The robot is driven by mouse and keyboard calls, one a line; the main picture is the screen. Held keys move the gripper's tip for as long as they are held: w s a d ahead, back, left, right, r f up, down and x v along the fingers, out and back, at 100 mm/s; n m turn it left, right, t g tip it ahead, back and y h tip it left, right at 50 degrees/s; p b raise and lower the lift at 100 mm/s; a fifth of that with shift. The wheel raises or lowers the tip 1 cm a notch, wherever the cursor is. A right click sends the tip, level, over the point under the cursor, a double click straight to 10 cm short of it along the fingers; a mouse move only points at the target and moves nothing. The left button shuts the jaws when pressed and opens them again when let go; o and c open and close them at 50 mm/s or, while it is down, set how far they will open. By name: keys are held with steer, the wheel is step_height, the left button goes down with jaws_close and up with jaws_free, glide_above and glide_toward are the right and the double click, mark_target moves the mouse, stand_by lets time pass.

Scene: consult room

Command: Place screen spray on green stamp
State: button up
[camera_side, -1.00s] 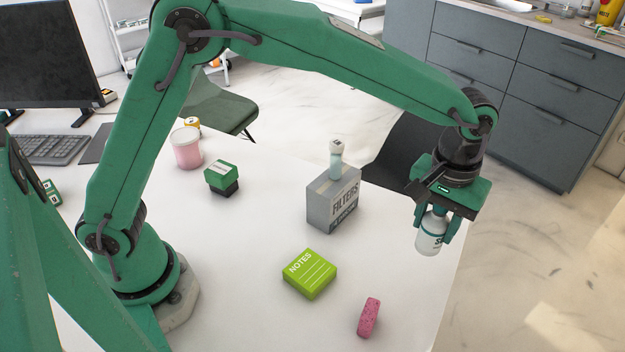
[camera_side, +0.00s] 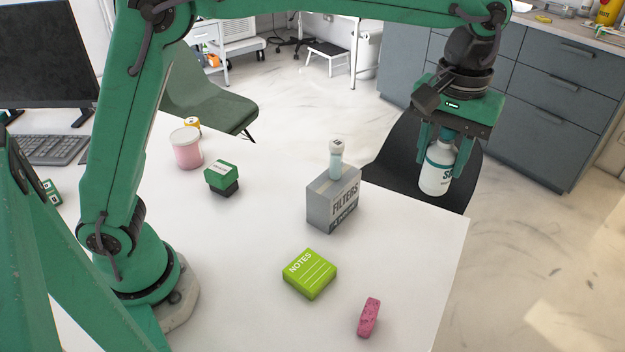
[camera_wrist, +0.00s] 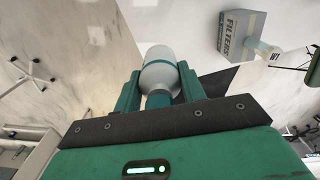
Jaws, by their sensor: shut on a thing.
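My gripper (camera_side: 444,160) is shut on the screen spray (camera_side: 435,180), a white bottle with a teal band and dark lettering. The bottle hangs upright between the fingers, raised above the table's right edge. In the wrist view the screen spray (camera_wrist: 160,75) shows between the two teal fingers (camera_wrist: 158,88). The green stamp (camera_side: 222,177), a small block with a green top and a dark base, stands on the table left of centre, well to the left of my gripper. The stamp cannot be made out in the wrist view.
A grey FILTERS box (camera_side: 334,205) with a small capped vial (camera_side: 336,160) on top stands between gripper and stamp. A green NOTES block (camera_side: 309,274) and pink sponge (camera_side: 368,317) lie in front. A pink jar (camera_side: 186,149) stands behind the stamp. Table (camera_side: 240,260) has bare space around.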

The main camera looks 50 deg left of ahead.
steer(key=s+a+r+n, duration=0.1)
steer(key=s+a+n, duration=0.15)
steer(key=a, duration=0.85)
steer(key=s+a+r+n, duration=0.15)
steer(key=a+n, duration=0.25)
steer(key=a, duration=0.7)
steer(key=s+a+f+n, duration=0.3)
steer(key=s+a+n, duration=0.4)
steer(key=s+a, duration=0.5)
steer(key=shift+m, duration=0.25)
steer(key=shift+w+f, duration=0.2)
steer(key=shift+f, duration=2.25)
steer(key=shift+a, duration=0.1)
steer(key=s+a+f, duration=0.1)
steer(key=a+f, duration=0.6)
steer(key=a, duration=0.4)
steer(key=shift+s+a, duration=0.15)
steer(key=shift+a, duration=0.05)
steer(key=shift+f, duration=0.1)
